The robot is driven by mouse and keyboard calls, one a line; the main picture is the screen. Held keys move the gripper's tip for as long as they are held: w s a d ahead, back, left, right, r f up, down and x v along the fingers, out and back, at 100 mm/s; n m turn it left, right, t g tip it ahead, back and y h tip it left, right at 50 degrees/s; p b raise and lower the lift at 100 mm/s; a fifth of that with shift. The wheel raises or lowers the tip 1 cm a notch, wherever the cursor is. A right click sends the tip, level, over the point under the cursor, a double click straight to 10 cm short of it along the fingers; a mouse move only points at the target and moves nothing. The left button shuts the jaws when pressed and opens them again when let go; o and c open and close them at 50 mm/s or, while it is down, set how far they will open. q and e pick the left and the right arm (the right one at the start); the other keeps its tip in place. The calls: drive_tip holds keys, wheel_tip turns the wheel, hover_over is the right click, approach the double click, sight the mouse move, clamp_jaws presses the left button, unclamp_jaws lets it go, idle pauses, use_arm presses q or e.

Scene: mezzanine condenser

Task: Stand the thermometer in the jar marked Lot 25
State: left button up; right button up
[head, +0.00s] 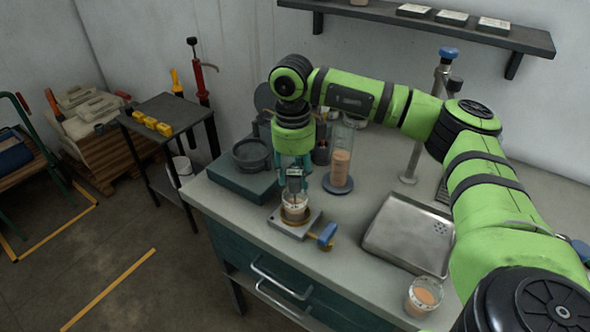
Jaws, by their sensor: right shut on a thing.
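My right gripper (295,186) points down just above a small clear jar (295,212) with pinkish-brown contents, near the bench's front left edge. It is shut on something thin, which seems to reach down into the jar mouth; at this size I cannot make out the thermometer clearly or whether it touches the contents. The jar stands on a small metal plate fixture (282,222) with a blue knob (327,236). A second jar (424,297) with similar contents stands at the bench's front right. I cannot read a lot mark on either jar. My left gripper is out of view.
A shallow metal tray (400,262) lies right of the fixture. A tall clear cylinder (342,160) stands behind it, and a dark bowl (252,153) sits on a teal box (238,181) to the left. A metal post (413,160) rises behind the tray. A shelf (450,28) hangs above.

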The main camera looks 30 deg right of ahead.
drive_tip(key=shift+f, duration=0.1)
drive_tip(key=o, duration=1.3)
wheel_tip(320, 180, up, 12)
drive_tip(key=shift+a, duration=0.15)
